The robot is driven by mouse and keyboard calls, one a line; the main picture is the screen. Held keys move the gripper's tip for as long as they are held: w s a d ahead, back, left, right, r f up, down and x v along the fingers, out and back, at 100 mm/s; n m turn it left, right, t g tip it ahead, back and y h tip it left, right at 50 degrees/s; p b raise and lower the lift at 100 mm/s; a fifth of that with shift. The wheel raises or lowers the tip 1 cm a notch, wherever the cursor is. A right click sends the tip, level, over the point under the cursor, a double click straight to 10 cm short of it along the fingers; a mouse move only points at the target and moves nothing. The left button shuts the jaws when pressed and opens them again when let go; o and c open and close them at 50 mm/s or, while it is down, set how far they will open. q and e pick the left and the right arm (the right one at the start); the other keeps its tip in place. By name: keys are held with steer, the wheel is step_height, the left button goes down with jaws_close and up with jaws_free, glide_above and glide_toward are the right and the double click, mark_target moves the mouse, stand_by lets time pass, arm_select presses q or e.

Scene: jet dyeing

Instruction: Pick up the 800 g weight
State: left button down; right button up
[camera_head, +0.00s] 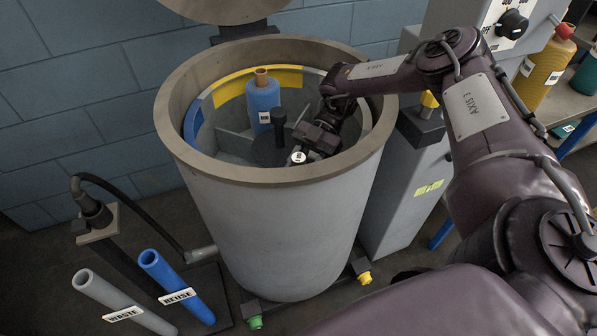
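A small object with a round white labelled top (298,158), likely the 800 g weight, is inside the big grey drum; its label is too small to read. My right arm reaches in over the drum's right rim. My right gripper (308,150) is pointed down right at this object, at its right side. The fingers are dark and partly hidden by the wrist, so I cannot tell whether they grip it. My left gripper is not in view.
The grey drum (275,230) has a thick raised rim. A grey cabinet (405,190) stands to the right. Grey and blue pipes (177,287) stand at lower left.

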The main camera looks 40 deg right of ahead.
steer(key=shift+s+a+f, duration=0.15)
steer(key=shift+a+f, duration=0.05)
steer(key=shift+a, duration=0.2)
steer(key=shift+c, duration=0.2)
jaws_close()
steer(key=shift+r, duration=0.15)
stand_by(0.9)
